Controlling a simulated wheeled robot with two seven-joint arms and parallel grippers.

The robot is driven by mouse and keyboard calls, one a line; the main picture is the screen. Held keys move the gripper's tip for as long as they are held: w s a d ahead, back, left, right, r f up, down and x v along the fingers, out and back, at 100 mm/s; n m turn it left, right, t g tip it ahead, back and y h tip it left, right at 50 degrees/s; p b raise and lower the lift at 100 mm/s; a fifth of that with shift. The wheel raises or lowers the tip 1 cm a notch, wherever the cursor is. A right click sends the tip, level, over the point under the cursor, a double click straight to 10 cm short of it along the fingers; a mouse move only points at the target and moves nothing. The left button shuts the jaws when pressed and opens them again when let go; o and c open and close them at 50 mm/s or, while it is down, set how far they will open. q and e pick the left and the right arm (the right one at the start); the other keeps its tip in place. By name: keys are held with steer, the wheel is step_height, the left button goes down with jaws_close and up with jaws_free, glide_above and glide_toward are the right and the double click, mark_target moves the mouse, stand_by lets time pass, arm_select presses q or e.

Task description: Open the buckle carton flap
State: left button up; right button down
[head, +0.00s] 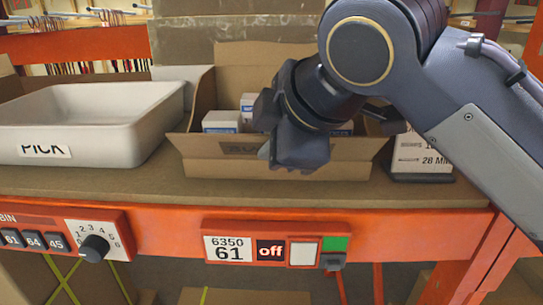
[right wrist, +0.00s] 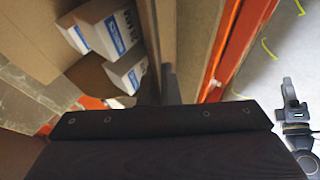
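The buckle carton (head: 203,168) is an open-topped cardboard box on the shelf, its front label partly hidden by my right gripper. A tall panel stands up at its back, and a side panel (head: 203,95) leans out at its left. Small white-and-blue boxes (head: 222,121) lie inside; they also show in the right wrist view (right wrist: 122,35). My right gripper (head: 296,158) is over the carton's front wall. Its fingers (right wrist: 161,86) look close together by a cardboard panel, with nothing clearly held; contact is unclear. A dark arm part, perhaps my left, shows in the right wrist view.
A white tray (head: 90,113) marked PICK stands left of the carton. A black-based label stand (head: 422,165) is at the right, close to my right arm. The orange shelf front (head: 165,235) carries a display and a dial. A strip of bare shelf lies before the carton.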

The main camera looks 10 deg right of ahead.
steer(key=f+t+b, duration=0.1)
steer(key=t+b, duration=0.1)
steer(key=b, duration=0.2)
steer(key=s+f+n+t+b, duration=0.1)
steer(key=f+t+b, duration=0.1)
steer(key=t+b, duration=0.1)
steer(key=s+f+n+t+b, duration=0.1)
steer(key=t+b, duration=0.1)
steer(key=b, duration=0.3)
steer(key=shift+a+f+t+h, duration=0.2)
steer(key=shift+a+t+h, duration=0.1)
steer(key=shift+n+t+b, duration=0.4)
steer(key=shift+t+b, duration=0.4)
steer(key=shift+b, duration=0.25)
steer(key=c, duration=1.6)
jaws_free()
steer(key=shift+c, duration=0.2)
steer(key=shift+s, duration=0.1)
steer(key=s, duration=0.7)
steer(key=shift+s+d, duration=0.3)
steer(key=shift+d, duration=0.15)
